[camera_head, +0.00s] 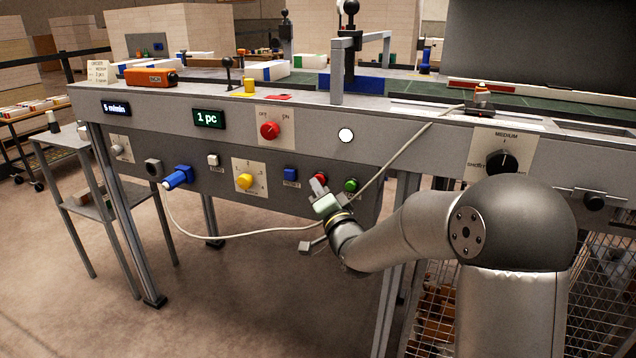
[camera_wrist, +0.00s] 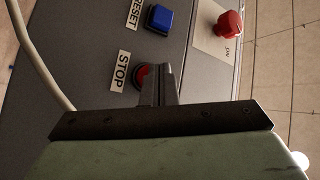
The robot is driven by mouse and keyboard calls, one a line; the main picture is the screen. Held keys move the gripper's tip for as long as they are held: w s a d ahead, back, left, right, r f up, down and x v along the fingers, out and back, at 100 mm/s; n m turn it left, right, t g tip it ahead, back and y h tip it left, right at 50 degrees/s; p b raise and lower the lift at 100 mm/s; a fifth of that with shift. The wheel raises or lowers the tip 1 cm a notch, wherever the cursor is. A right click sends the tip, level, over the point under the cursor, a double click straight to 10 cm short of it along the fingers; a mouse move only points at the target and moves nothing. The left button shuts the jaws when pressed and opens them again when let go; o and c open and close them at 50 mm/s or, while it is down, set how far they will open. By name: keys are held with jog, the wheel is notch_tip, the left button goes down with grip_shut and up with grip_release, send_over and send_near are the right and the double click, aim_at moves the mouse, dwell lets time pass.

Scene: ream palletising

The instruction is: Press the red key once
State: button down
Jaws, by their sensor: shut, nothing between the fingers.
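The red key (camera_wrist: 140,74), beside a STOP label, is a round button on the grey panel, partly hidden by my fingers in the wrist view. In the head view its edge (camera_head: 322,176) shows just past my fingertips. My gripper (camera_head: 317,184) is shut and empty, pointing at the panel right at the key. In the wrist view my gripper (camera_wrist: 159,72) overlaps the right part of the key. I cannot tell whether the fingertips touch it or whether it is pushed in.
A blue RESET key (camera_head: 290,174) lies left of the red key and a green key (camera_head: 351,185) right of it. A red rotary knob (camera_head: 269,130) sits above. A pale cable (camera_head: 400,152) crosses the panel near my gripper. A yellow knob (camera_head: 244,181) is further left.

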jog(key=shift+s+a, duration=0.2)
jog(key=shift+s, duration=0.4)
jog(key=shift+s+b, duration=0.1)
jog(key=shift+b, duration=0.2)
jog(key=s, duration=0.1)
jog(key=s+a+b, duration=0.1)
jog(key=s, duration=0.1)
jog(key=s+a, duration=0.1)
jog(key=shift+s+b, duration=0.25)
jog(key=shift+b, duration=0.15)
jog(key=shift+d, duration=0.1)
